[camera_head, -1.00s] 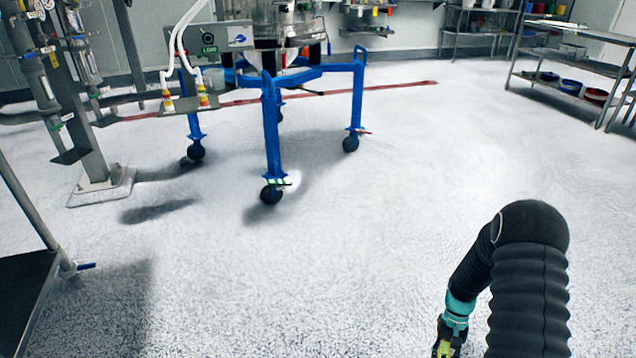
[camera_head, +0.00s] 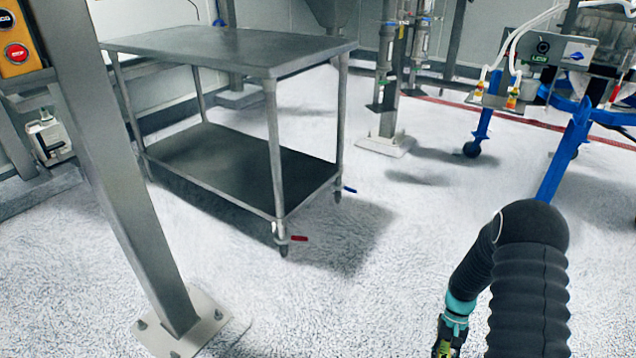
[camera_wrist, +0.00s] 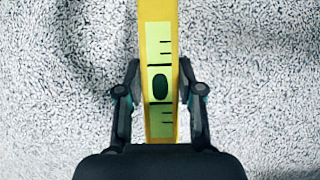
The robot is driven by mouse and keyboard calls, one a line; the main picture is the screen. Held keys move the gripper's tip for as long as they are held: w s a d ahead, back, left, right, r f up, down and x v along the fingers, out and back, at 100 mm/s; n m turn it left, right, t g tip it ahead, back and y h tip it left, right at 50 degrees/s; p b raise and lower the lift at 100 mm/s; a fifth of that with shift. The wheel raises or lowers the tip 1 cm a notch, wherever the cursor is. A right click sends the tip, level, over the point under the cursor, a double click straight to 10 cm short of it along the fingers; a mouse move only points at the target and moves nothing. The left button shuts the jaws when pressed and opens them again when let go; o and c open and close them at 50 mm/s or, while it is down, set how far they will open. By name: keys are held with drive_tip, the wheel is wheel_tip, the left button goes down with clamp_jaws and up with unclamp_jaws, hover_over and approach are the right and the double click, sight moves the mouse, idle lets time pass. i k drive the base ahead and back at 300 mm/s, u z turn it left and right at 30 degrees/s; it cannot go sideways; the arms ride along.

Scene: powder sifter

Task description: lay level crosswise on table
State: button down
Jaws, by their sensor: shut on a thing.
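The level (camera_wrist: 160,85) is a yellow bar with a light green vial window and black marks. In the wrist view it runs up the picture between the fingers of my gripper (camera_wrist: 160,98), which is shut on it. Speckled floor lies beneath it; its far end runs out of the picture. In the head view my gripper (camera_head: 447,346) shows only in part at the bottom edge, with a bit of yellow-green. The table (camera_head: 220,48) is a grey metal one on wheels, left of centre. Its top is bare and it has a lower shelf (camera_head: 225,165).
A steel post (camera_head: 125,190) with a bolted foot plate stands in front of the table's left side. A blue-legged machine (camera_head: 570,145) stands at the right. A white canister (camera_head: 48,138) is at the far left. Open floor lies between my arm and the table.

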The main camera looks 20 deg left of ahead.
sight(292, 46)
drive_tip(key=u, duration=0.8)
drive_tip(key=i, duration=1.65)
